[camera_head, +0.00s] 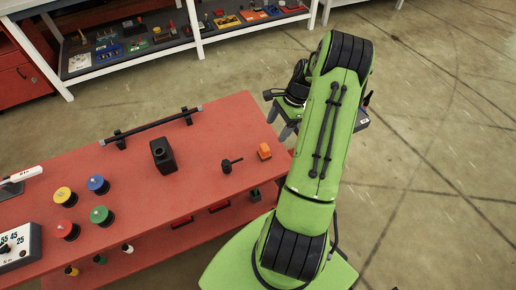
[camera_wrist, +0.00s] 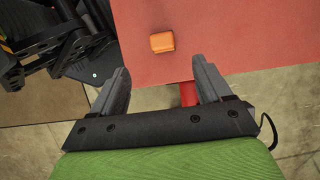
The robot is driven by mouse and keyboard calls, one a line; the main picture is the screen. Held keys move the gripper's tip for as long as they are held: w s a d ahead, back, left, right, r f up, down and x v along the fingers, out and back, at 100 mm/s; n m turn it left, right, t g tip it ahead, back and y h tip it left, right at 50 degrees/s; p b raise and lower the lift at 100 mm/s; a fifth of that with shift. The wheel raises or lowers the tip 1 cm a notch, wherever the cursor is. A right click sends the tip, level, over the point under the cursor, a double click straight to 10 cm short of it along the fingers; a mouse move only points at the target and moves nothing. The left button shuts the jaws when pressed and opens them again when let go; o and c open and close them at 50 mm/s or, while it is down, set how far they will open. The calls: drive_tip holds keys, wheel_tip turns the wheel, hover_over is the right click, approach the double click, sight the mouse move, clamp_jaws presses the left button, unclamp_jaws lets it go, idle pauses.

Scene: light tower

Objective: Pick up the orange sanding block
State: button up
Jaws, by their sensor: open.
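The orange sanding block (camera_head: 264,152) sits on the red tabletop near its right end in the head view. In the wrist view the orange block (camera_wrist: 162,42) lies on the red surface near the table edge, beyond my fingertips. My gripper (camera_head: 283,121) is at the right end of the table in the head view, partly hidden by my green arm. In the wrist view my gripper (camera_wrist: 160,78) has its two grey fingers wide apart, with nothing between them. The block is apart from both fingers.
The red table (camera_head: 215,125) also holds a small black tool (camera_head: 231,165), a black block-like item (camera_head: 163,156), a black bar (camera_head: 151,127) on supports and several coloured knobs. A shelf with tools (camera_head: 150,38) stands behind. Open floor lies to the right.

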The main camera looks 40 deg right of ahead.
sight(265, 146)
drive_tip(key=b+x, duration=0.1)
drive_tip(key=x, duration=0.3)
drive_tip(key=b+x, duration=0.2)
drive_tip(key=x, duration=0.3)
drive_tip(key=b+x, duration=0.1)
drive_tip(key=x, duration=0.3)
drive_tip(key=shift+w+a+f, duration=0.15)
drive_tip(key=shift+w+f, duration=0.1)
drive_tip(key=shift+w, duration=0.05)
drive_tip(key=shift+r, duration=0.1)
drive_tip(key=c, duration=1.2)
